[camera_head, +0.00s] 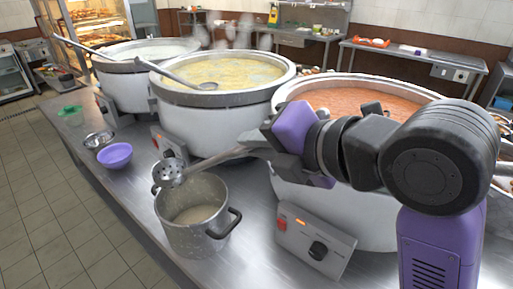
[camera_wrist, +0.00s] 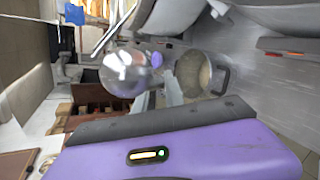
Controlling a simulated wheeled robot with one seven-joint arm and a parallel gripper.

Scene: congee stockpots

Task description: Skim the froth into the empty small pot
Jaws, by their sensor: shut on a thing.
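My gripper (camera_head: 278,140) is shut on the handle of a perforated metal skimmer (camera_head: 172,173). The skimmer reaches left and its round head is over the back left rim of the small pot (camera_head: 197,238); I cannot tell whether it touches the rim. The small pot is grey metal with dark handles, upright on the counter. A pale beige layer shows inside it. In the wrist view, the shiny skimmer head (camera_wrist: 125,73) is left of the small pot (camera_wrist: 222,78). The big yellow stockpot (camera_head: 215,118) stands behind the small pot; pale patches and steam show on its surface.
A ladle (camera_head: 186,80) lies over the yellow stockpot's rim. A white-filled stockpot (camera_head: 128,88) is at the back left, and a red-filled one (camera_head: 345,95) stands behind my arm. A purple bowl (camera_head: 115,155) and metal bowls (camera_head: 98,141) are left. A control box (camera_head: 315,240) is at right.

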